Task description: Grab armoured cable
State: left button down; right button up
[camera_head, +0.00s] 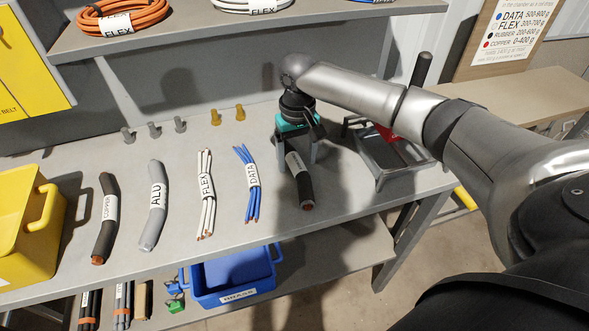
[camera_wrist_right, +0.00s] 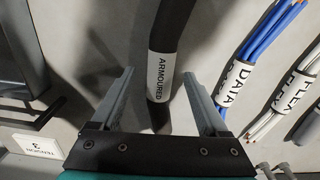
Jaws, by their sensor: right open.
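The armoured cable (camera_head: 304,188) is a short, thick black piece with a copper-coloured end. It lies on the grey bench, right of the blue DATA bundle. In the right wrist view the armoured cable (camera_wrist_right: 174,25) shows a white ARMOURED label. My right gripper (camera_head: 297,158) is above the cable's far part. Its fingers point down, spread to either side of the cable. In the right wrist view the right gripper (camera_wrist_right: 159,76) is open, with the labelled part showing between its fingers. I cannot tell whether either finger touches the cable. My left gripper is not in view.
A blue DATA bundle (camera_head: 248,180), white FLEX bundle (camera_head: 206,200), grey ALU cable (camera_head: 154,205) and COPPER cable (camera_head: 105,220) lie to the left. A metal stand (camera_head: 395,165) is at the right. A shelf (camera_head: 240,25) overhangs the back. A yellow bin (camera_head: 25,235) stands left.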

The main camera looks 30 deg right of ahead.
jog(key=shift+f, duration=0.15)
grip_shut()
dwell(0.5)
jog(key=shift+w, duration=0.1)
dwell(0.8)
